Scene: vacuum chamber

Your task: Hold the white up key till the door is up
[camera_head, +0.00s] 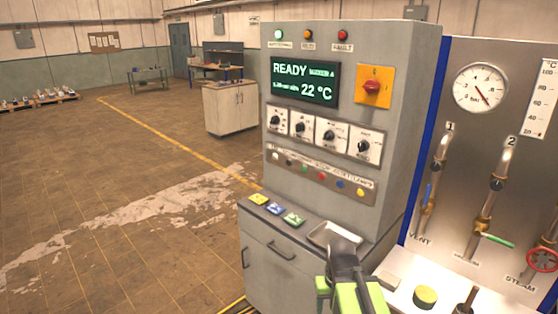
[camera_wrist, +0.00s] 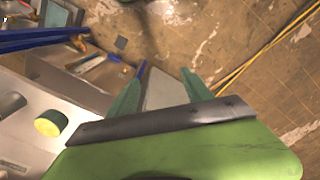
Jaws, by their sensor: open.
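The grey control console (camera_head: 330,130) stands in the middle of the head view. A row of small coloured push keys crosses its sloped panel, and the pale key (camera_head: 275,156) at the row's left end looks white. Its label is too small to read. My gripper (camera_wrist: 160,88) is open and empty in the wrist view, its two green fingers apart over the floor and a grey surface. In the head view my gripper shows at the bottom, in front of the console's lower right, well below and right of the keys. No door that moves up can be made out.
The console display (camera_head: 305,82) reads READY and 22 °C. A metal tray (camera_head: 334,236) lies on the console ledge beside yellow, blue and green pads. A pipe panel with a gauge (camera_head: 480,88) and valves stands at the right. Floor at the left is open.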

